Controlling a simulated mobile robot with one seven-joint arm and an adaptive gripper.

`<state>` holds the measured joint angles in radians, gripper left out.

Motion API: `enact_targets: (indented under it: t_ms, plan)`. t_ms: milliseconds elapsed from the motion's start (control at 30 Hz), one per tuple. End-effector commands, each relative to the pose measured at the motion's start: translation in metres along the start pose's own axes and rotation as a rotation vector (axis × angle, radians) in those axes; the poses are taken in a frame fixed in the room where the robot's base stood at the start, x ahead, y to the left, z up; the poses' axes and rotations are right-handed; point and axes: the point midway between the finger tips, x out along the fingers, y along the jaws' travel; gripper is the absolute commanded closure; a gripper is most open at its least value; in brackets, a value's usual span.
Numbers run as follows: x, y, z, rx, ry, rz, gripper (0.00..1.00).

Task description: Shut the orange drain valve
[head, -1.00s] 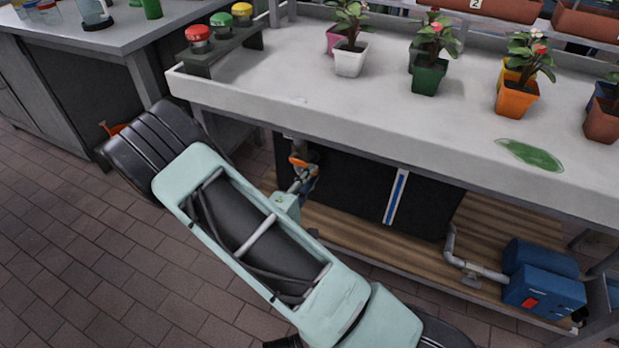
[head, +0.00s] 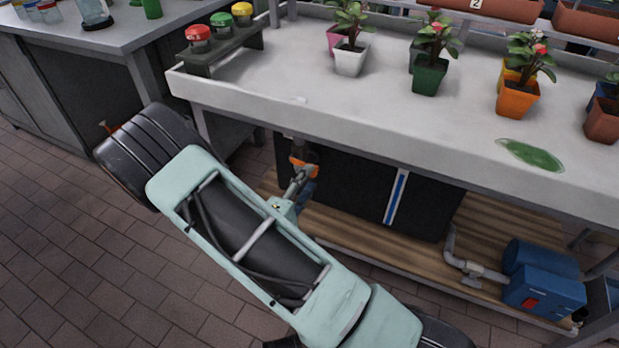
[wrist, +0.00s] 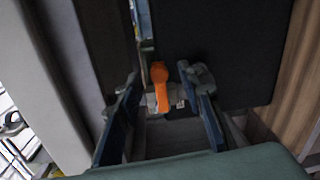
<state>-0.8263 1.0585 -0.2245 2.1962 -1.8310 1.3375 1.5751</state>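The drain valve's orange handle (wrist: 161,88) is between my gripper's two blue fingers in the wrist view. It runs lengthwise up and down the picture, its rounded end uppermost, in front of a pale fitting. My gripper (wrist: 164,84) is open, with a visible gap between each finger and the handle. In the head view, the orange valve (head: 304,165) is under the bench, by the black tank's left end. My gripper (head: 299,186) is just below it and partly overlaps it. The pipe behind is mostly hidden.
The black tank (head: 354,190) stands on a slatted wooden shelf (head: 345,233) beneath the white bench (head: 330,108). The bench edge and a leg are close to my arm. A blue pump (head: 543,285) sits at the right. Tiled floor is free at the left.

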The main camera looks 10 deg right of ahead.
Motion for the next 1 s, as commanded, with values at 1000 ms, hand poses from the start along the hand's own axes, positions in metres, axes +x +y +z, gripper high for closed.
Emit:
enact_targets:
  t_ms: [1000]
  plan:
    - [-0.102, -0.001, 0.0, 0.0, 0.001, -0.002, 0.65]
